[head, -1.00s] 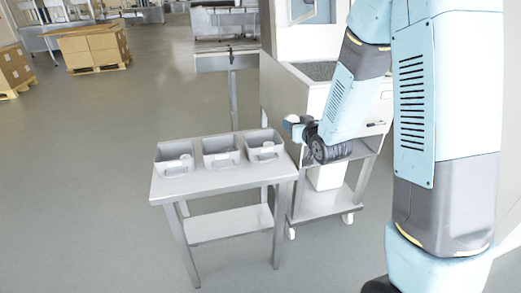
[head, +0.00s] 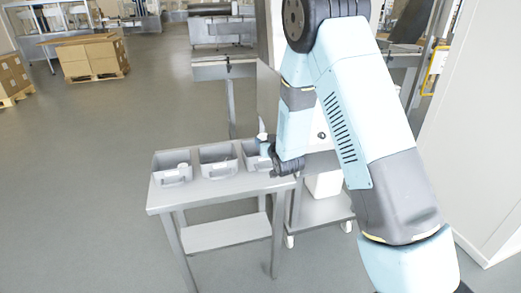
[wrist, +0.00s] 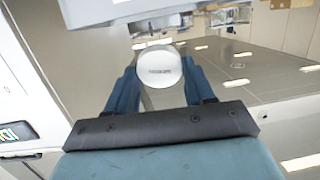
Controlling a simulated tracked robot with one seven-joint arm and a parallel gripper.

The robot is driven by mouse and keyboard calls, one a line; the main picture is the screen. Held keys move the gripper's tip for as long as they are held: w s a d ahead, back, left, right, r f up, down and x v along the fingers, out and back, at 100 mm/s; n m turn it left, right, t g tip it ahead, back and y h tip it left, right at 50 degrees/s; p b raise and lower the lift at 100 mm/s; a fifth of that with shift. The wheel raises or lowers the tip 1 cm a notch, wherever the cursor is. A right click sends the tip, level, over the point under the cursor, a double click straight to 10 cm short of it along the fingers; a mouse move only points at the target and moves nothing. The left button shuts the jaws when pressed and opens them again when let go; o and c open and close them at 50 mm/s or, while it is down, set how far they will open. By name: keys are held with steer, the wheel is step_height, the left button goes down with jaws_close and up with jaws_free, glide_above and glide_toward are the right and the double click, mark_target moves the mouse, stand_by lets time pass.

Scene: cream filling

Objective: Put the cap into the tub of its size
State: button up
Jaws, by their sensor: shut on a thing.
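Three grey tubs stand in a row on a small metal table: the left tub (head: 172,180), the middle tub (head: 217,170) and the right tub (head: 250,163). A small white round piece (head: 183,167) shows in the left tub. My gripper (head: 263,144) is over the right tub and hides part of its inside. In the wrist view my gripper (wrist: 158,80) is shut on a white round cap (wrist: 158,66) with small dark print on its face. The cap sits between the two blue fingers. Its size against the tubs is hard to tell.
The metal table (head: 220,193) has a narrow bare strip in front of the tubs. A wheeled cart (head: 318,212) stands close to its right. Boxes on a pallet (head: 92,60) are far back left. The floor left of the table is clear.

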steer(key=shift+w+a+f, duration=0.1)
steer(key=shift+f, duration=0.85)
steer(key=shift+w+a+f, duration=0.1)
steer(key=shift+f, duration=0.8)
steer(key=shift+f, duration=0.6)
steer(key=o, duration=1)
